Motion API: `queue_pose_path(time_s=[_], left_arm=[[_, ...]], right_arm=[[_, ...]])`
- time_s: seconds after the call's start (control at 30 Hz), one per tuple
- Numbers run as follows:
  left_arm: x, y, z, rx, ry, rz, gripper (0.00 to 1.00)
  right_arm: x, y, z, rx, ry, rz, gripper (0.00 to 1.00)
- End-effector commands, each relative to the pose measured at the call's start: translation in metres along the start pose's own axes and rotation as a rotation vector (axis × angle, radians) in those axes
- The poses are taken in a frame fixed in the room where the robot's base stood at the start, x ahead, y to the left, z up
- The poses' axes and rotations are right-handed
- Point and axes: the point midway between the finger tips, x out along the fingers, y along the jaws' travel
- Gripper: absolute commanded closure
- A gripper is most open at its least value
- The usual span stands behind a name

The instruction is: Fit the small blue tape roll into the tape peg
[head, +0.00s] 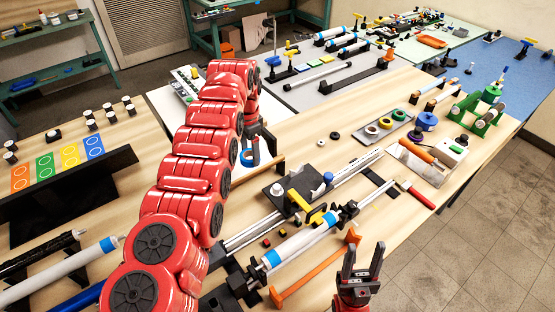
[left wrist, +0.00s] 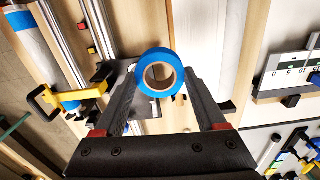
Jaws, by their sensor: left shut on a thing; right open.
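My left gripper (head: 255,152) hangs over the bench, left of the black-plated rail fixture. It is shut on the small blue tape roll (head: 247,159). In the left wrist view the blue roll (left wrist: 143,76) sits between the fingertips, its brown core and open hole facing the camera. My right gripper (head: 360,273) is open and empty near the front edge of the bench. I cannot clearly make out the tape peg. A grey tray (head: 361,139) holding yellow and green rings lies at the back right.
A rail fixture with a black plate (head: 277,200) and a white roller (head: 297,243) fills the middle bench. An orange bar (head: 310,274) lies in front. A blue spool (head: 427,122) and a green stand (head: 480,125) are at the right.

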Motion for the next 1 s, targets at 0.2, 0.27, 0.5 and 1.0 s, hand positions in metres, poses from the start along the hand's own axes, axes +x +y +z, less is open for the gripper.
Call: queue_pose_path(time_s=[0.2, 0.27, 0.5, 1.0], left_arm=[[0.008, 0.019, -0.018, 0.238, -0.002, 0.002, 0.81], [0.009, 0.021, -0.021, 0.273, -0.002, 0.002, 0.81], [0.012, 0.027, -0.026, 0.346, -0.003, 0.002, 0.81], [0.016, 0.033, -0.034, 0.433, -0.001, -0.001, 0.81]], right_arm=[[0.014, 0.001, -0.002, 0.0, 0.0, 0.0, 0.5], [0.016, 0.001, -0.003, 0.0, 0.0, 0.0, 0.5], [0.018, 0.001, -0.003, 0.0, 0.0, 0.0, 0.5], [0.024, 0.001, -0.004, 0.0, 0.0, 0.0, 0.5]])
